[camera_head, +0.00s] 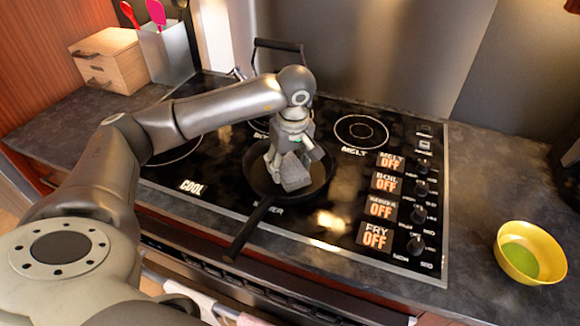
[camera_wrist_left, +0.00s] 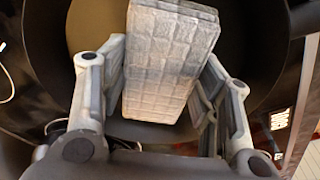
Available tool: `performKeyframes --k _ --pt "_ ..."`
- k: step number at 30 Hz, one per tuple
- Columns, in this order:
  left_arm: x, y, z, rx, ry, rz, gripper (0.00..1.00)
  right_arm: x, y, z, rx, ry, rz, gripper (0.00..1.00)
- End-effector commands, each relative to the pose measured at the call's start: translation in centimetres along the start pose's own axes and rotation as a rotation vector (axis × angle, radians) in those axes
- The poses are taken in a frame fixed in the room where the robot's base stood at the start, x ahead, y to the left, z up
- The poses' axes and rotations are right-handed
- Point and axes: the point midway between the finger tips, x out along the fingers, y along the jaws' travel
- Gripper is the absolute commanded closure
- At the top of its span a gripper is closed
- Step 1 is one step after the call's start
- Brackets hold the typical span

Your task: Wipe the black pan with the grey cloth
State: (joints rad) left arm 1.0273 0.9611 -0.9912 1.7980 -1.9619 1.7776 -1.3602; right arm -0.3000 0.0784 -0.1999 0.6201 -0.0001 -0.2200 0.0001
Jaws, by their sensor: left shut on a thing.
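The black pan (camera_head: 322,176) sits on the black stovetop, its handle pointing toward the front left. My left gripper (camera_head: 288,163) is over the pan and shut on the grey cloth (camera_head: 295,178). The cloth is a folded block with a grid pattern and is inside the pan's outline. In the left wrist view the cloth (camera_wrist_left: 170,60) is between the two fingers of my left gripper (camera_wrist_left: 160,85), with the pan (camera_wrist_left: 250,50) around it. I cannot tell whether the cloth touches the pan floor. My right gripper is not in view.
The stovetop (camera_head: 220,190) has knobs (camera_head: 421,188) and "OFF" labels on its right. A yellow bowl (camera_head: 530,252) stands on the right counter. A wooden box (camera_head: 108,62) and a utensil holder (camera_head: 166,50) stand at the back left. A dark kettle-like handle (camera_head: 278,44) rises behind my arm.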

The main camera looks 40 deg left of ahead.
Motion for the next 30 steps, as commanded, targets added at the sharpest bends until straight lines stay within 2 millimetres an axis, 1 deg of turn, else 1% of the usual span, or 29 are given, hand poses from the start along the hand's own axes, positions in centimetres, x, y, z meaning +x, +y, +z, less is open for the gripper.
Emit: performKeyframes --k 4,8,24,30 --pt "0.2 0.1 -1.1 -0.003 0.001 0.002 0.86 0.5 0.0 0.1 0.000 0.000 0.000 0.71" --pt "-0.2 0.1 -1.4 -0.002 0.001 0.002 0.86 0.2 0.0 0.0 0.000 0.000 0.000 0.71" --pt "-5.3 0.1 -1.9 -0.001 0.001 0.003 0.86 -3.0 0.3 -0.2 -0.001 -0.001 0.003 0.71" --pt "-5.4 0.1 -1.9 -0.001 0.001 0.002 0.86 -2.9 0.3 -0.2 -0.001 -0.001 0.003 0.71"
